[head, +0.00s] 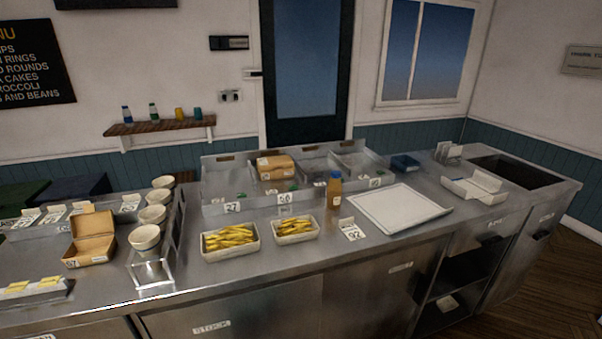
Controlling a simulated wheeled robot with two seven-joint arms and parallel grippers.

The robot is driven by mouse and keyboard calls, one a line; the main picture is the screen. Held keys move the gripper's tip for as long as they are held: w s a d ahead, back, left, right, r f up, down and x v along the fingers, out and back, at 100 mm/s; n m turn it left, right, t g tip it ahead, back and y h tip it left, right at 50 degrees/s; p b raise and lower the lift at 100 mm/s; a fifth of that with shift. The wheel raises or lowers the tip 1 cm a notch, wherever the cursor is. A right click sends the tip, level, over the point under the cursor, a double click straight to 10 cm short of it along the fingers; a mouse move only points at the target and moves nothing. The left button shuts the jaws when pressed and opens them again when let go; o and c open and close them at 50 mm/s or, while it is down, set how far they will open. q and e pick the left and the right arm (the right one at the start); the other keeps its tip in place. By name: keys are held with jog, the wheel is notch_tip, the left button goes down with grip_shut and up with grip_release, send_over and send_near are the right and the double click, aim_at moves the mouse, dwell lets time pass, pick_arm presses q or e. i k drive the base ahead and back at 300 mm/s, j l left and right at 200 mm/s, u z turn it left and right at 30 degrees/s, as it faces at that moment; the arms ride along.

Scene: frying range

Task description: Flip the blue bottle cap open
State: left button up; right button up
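A small amber bottle (334,190) stands upright on the steel counter, just left of the white tray. Its small cap (335,174) looks bluish and sits on top; it is too small to tell whether the cap is open or shut. On the wall shelf stands a small bottle with a blue cap (126,114), next to a bottle with a green label (154,112). Neither of my grippers shows in the head view.
The counter holds two trays of yellow chips (230,240), a white tray (398,207), an open brown box (91,239), a stack of cups (145,238) and metal bins (220,180). A sink (516,171) is at the right. Bare counter lies along the front edge.

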aim_at(334, 173)
jog(key=i+l+u, duration=0.15)
jog(key=l+u, duration=0.25)
jog(key=i+l+u, duration=0.1)
jog(key=l+u, duration=0.75)
